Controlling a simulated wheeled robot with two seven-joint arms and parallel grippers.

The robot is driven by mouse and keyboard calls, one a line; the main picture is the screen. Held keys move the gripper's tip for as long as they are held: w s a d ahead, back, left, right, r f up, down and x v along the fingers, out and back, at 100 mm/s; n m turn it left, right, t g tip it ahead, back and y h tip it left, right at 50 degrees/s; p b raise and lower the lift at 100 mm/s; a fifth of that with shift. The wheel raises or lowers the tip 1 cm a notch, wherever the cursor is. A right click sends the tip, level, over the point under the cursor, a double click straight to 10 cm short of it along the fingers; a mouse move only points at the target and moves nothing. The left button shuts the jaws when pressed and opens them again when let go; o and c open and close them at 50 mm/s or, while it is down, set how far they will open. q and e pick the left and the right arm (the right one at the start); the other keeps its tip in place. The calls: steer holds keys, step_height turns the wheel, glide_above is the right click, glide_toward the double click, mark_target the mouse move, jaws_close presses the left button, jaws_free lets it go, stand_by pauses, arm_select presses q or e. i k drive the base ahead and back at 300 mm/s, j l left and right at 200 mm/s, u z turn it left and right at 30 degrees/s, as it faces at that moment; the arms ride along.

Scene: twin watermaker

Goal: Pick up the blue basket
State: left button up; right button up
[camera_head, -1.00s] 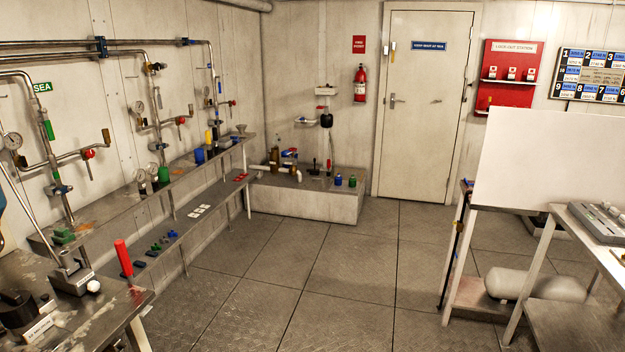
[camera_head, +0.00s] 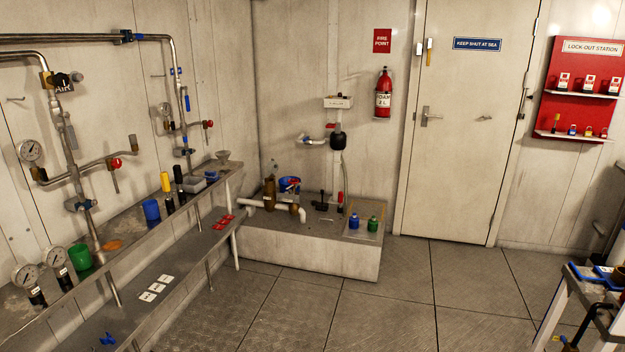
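A blue basket-like container (camera_head: 289,184) stands on the low grey plinth (camera_head: 310,252) in the far corner. Brass and white pipe fittings (camera_head: 270,195) stand in front of it and hide part of it. Something red shows at its top. A plain blue cup (camera_head: 151,210) stands on the left wall's upper shelf, apart from it. Neither of my grippers shows in the head view.
Shelves (camera_head: 150,286) with gauges, a green cup (camera_head: 80,257) and small parts run along the left wall. A blue bottle (camera_head: 354,221) and a green bottle (camera_head: 373,224) stand on the plinth. A cluttered table (camera_head: 570,290) is at lower right. The middle floor is clear.

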mark_target(354, 220)
steer(key=i, duration=2.45)
